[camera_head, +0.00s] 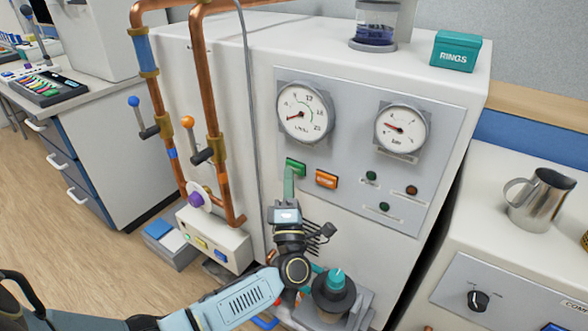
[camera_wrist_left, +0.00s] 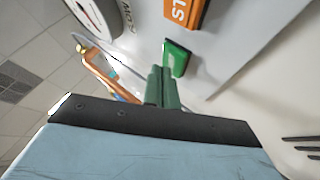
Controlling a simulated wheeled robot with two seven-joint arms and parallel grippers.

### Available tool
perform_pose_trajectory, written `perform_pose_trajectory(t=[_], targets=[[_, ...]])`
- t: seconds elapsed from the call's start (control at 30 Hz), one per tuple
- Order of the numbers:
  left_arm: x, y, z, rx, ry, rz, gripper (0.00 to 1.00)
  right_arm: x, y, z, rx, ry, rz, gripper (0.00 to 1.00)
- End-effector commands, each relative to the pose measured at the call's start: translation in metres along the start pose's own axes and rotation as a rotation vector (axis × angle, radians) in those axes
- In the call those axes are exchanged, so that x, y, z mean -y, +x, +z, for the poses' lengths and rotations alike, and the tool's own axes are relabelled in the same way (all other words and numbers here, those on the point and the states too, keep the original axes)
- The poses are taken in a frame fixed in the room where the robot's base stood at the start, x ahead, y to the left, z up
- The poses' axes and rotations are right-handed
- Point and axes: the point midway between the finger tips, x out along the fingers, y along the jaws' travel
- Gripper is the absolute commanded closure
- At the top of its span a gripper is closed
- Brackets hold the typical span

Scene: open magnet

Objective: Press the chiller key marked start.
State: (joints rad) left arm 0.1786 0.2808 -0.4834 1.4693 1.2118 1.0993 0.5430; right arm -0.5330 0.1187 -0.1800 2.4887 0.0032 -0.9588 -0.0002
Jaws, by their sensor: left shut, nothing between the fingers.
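The chiller is a large white cabinet with a grey front panel (camera_head: 345,132). A green key (camera_head: 295,166) and an orange key (camera_head: 326,179) sit below its left gauge. In the left wrist view the orange key (camera_wrist_left: 182,12) shows the letters "ST", cut off by the edge. The green key (camera_wrist_left: 180,58) shows no readable marking there. My left gripper (camera_head: 289,178) is shut and empty, its green fingers pointing up at the green key's lower part. In the left wrist view its fingertips (camera_wrist_left: 161,75) are right beside the green key; I cannot tell whether they touch.
Two gauges (camera_head: 305,113) (camera_head: 402,128) and small indicator lamps (camera_head: 371,176) are on the panel. Copper pipes (camera_head: 207,90) with valve levers stand left of the cabinet. A black knob with a teal top (camera_head: 335,281) is below my left gripper. A metal jug (camera_head: 540,200) stands right.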

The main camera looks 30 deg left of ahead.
Motion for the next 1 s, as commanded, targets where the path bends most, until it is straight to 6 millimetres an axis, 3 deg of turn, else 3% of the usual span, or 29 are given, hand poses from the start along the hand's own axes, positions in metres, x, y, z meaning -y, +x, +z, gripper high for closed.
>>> perform_pose_trajectory(t=[1.0], targets=[[0.004,0.0063,0.0044,0.0,0.0,0.001,1.0,0.0001,0.0027,0.0037,0.0,-0.001,0.0,0.72]])
